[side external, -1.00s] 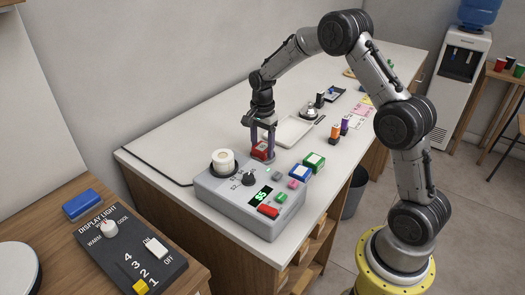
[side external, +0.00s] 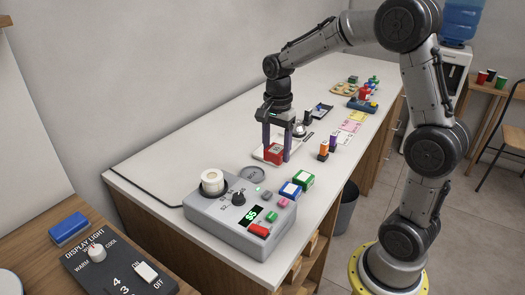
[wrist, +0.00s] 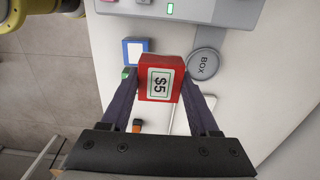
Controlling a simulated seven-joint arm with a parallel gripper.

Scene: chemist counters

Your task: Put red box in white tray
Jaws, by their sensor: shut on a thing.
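The red box (side external: 273,154) has a white "$5" label, seen clearly in the wrist view (wrist: 160,79). My gripper (side external: 276,156) is shut on it, with a dark finger on each side in the wrist view (wrist: 160,84). The white tray (side external: 257,154) lies on the counter behind and below the box in the side view. The box and fingers hide much of it. The box appears to be held above the tray's near part; I cannot tell the exact height.
A round grey disc marked "BOX" (side external: 252,173) lies between the tray and the grey register (side external: 240,215). Blue (side external: 290,191) and green (side external: 303,179) boxes stand beside the register.

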